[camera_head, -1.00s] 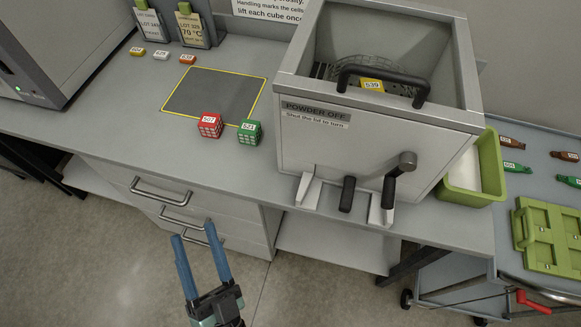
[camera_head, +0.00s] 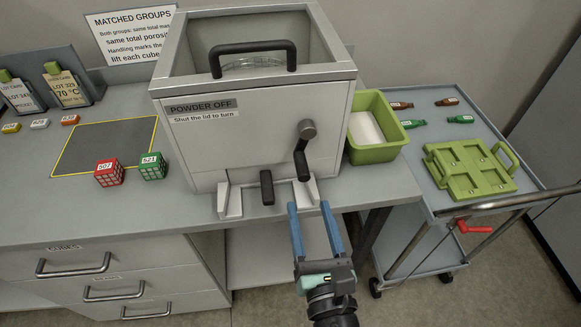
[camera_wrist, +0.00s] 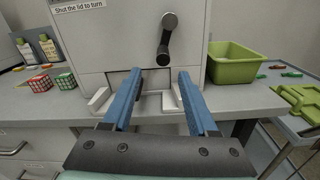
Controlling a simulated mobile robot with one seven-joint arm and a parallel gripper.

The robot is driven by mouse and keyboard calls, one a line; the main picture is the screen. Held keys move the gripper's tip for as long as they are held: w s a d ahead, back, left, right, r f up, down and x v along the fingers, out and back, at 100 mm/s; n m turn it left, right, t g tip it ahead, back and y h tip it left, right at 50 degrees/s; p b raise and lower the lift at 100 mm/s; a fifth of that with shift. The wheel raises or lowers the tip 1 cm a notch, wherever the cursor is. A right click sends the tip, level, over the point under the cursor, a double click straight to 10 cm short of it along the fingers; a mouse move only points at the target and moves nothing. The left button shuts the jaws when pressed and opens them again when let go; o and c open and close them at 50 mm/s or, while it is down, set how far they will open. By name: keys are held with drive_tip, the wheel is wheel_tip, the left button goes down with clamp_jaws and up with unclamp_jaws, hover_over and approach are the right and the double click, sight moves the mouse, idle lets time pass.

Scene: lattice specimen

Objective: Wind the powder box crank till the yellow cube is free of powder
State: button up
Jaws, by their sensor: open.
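The grey powder box (camera_head: 240,140) stands on the bench, labelled "POWDER OFF" and "Shut the lid to turn". Its crank (camera_head: 303,150) is on the front face, with the dark grip hanging below the round hub. The crank also shows in the wrist view (camera_wrist: 166,42). A black handle (camera_head: 252,47) spans the top opening, and a wire basket (camera_head: 255,63) shows faintly behind it. I cannot tell whether the lid is fully shut. The yellow cube is hidden now. My gripper (camera_head: 308,205) is open and empty, below and in front of the crank, apart from it.
A second black grip (camera_head: 267,187) sits low on the box between pale brackets (camera_head: 230,200). A red cube (camera_head: 109,172) and a green cube (camera_head: 153,166) stand left. A green bin (camera_head: 375,150) is right, beside a trolley (camera_head: 430,205) holding a green tray (camera_head: 470,168).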

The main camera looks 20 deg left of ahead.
sight(300, 159)
drive_tip(key=x, duration=0.6)
drive_tip(key=p+x, duration=0.1)
drive_tip(key=x, duration=0.6)
drive_tip(key=shift+w+d, duration=0.2)
drive_tip(key=shift+d, duration=0.05)
clamp_jaws()
